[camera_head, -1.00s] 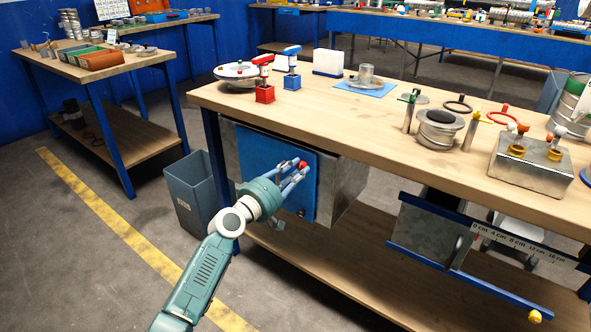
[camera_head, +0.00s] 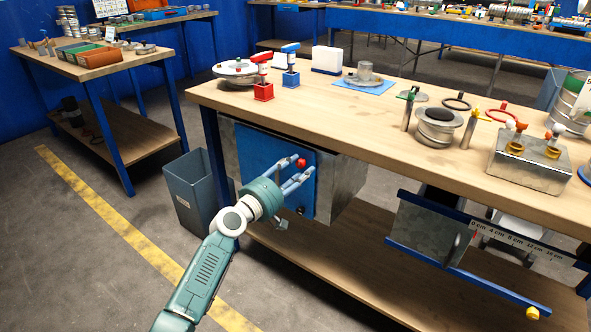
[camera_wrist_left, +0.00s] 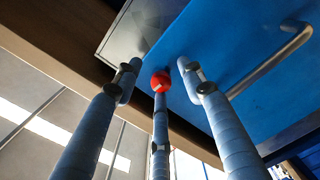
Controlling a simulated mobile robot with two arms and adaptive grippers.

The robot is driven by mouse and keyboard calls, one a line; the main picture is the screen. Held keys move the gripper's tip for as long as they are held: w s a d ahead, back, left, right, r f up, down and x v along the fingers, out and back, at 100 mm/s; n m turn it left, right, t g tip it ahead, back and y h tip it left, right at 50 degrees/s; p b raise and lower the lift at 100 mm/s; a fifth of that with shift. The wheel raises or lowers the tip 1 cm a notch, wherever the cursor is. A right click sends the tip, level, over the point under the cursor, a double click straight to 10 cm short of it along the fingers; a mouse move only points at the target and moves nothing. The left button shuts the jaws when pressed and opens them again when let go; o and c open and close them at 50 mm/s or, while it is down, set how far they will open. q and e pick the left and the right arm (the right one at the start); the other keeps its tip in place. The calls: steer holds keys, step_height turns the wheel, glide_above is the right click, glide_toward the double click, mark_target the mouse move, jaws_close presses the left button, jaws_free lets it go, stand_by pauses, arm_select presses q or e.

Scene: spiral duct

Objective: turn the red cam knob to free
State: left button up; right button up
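The red cam knob (camera_head: 301,162) sits on the blue door panel (camera_head: 258,160) of a metal cabinet under the workbench. It also shows in the left wrist view (camera_wrist_left: 160,80), near the tips of the fingers. My left gripper (camera_head: 297,169) is in front of the panel, just below and beside the knob. Its fingers are spread, with visible gaps around the knob in the left wrist view (camera_wrist_left: 158,70). I see no clear contact with the knob. My right gripper is not in view.
A metal bar handle (camera_wrist_left: 275,60) stands off the blue panel near the knob. The workbench top (camera_head: 330,112) overhangs the cabinet. A grey bin (camera_head: 190,190) stands left of it. The lower shelf (camera_head: 345,250) below has free room.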

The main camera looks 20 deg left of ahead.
arm_select(q)
steer(key=shift+a+r, duration=0.1)
steer(key=shift+r, duration=0.05)
steer(key=shift+s+a, duration=0.1)
steer(key=shift+s, duration=0.05)
steer(key=v, duration=1.1)
steer(key=shift+s, duration=0.35)
